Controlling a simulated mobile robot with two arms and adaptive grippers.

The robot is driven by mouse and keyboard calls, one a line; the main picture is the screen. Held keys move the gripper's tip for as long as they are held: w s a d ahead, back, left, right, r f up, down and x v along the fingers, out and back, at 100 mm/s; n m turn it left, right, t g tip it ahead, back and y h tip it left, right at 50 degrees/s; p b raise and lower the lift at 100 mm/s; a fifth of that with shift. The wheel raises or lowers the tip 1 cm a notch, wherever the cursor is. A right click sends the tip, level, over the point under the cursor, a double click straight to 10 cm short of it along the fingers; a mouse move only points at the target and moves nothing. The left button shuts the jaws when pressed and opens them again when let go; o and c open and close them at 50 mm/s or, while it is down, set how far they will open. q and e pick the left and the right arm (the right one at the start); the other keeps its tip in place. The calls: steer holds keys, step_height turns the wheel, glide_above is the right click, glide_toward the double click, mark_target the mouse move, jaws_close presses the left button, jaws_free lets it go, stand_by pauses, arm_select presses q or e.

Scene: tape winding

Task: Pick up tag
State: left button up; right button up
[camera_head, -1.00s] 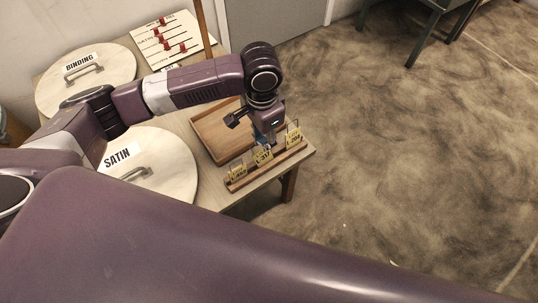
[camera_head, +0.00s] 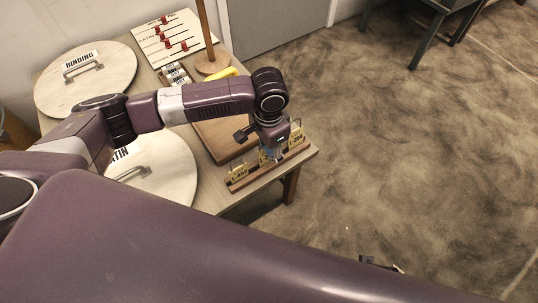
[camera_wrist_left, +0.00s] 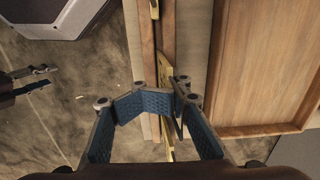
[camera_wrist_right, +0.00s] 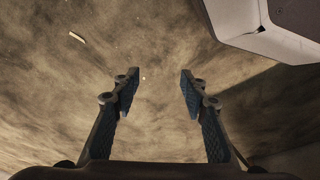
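Three yellow tags stand in a row on a narrow wooden rack (camera_head: 250,179) at the table's right edge: one at the near end (camera_head: 238,172), a middle tag (camera_wrist_left: 168,76), and one at the far end (camera_head: 296,137). My left gripper (camera_wrist_left: 172,98) points down over the rack. In the left wrist view its blue pads are bent inward and meet around the middle tag, which is seen nearly edge-on. In the head view the gripper partly hides that tag. My right gripper (camera_wrist_right: 159,75) is open and empty above the floor.
A wooden tray (camera_wrist_left: 270,60) lies beside the rack, partly under my left arm. Round lids marked BINDING (camera_head: 112,75) and SATIN (camera_head: 180,165), a board with red pegs (camera_head: 185,32) and a wooden post stand (camera_head: 212,62) share the table.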

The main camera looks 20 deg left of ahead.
arm_select(q)
steer(key=c, duration=0.4)
steer(key=shift+o, duration=0.2)
steer(key=shift+r, duration=0.4)
jaws_close()
step_height(320, 180, up, 9)
steer(key=p, duration=0.2)
steer(key=shift+r+p, duration=0.2)
steer(key=shift+p, duration=0.1)
arm_select(e)
steer(key=s+f, duration=0.5)
steer(key=f, duration=0.2)
steer(key=shift+d, duration=0.35)
arm_select(q)
steer(key=o, duration=2.1)
jaws_free()
